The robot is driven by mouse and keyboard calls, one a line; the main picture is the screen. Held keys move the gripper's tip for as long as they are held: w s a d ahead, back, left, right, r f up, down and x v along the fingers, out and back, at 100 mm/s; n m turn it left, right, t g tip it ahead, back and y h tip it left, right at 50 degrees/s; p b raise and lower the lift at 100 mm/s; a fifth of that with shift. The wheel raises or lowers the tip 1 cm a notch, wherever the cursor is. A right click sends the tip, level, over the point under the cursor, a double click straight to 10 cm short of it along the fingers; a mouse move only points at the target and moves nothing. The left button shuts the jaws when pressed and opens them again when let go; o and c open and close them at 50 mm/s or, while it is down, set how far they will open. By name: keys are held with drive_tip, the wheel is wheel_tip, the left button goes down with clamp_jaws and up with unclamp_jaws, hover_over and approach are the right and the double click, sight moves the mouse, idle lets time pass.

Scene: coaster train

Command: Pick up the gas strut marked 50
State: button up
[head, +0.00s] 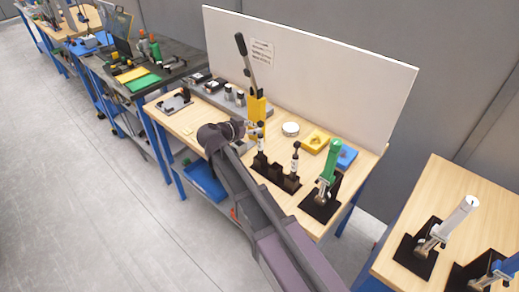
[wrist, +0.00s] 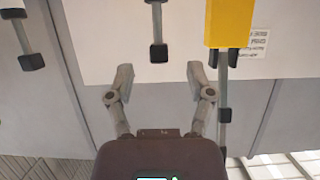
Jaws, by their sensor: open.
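Two slim gas struts with black ends and pale bodies stand upright in a black holder (head: 275,177): a left strut (head: 261,138) and a right strut (head: 295,158). I cannot read a number on either. My gripper (head: 252,128) is open and empty, close beside the upper part of the left strut. In the upside-down wrist view, the open fingers of my gripper (wrist: 160,68) spread either side of the line of one strut (wrist: 157,28), whose black end lies just short of the fingertips. Another strut (wrist: 22,40) shows further left.
A yellow lever press (head: 257,108) stands close behind my gripper; it also shows in the wrist view (wrist: 229,22). A green-handled tool (head: 330,160) stands right of the holder. A white panel (head: 340,75) closes the back. Yellow (head: 316,142) and blue blocks lie behind.

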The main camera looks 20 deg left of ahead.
sight(259, 125)
drive_tip(key=shift+b+x, duration=0.9)
drive_tip(key=shift+x, duration=1.7)
drive_tip(key=shift+r, duration=0.1)
clamp_jaws()
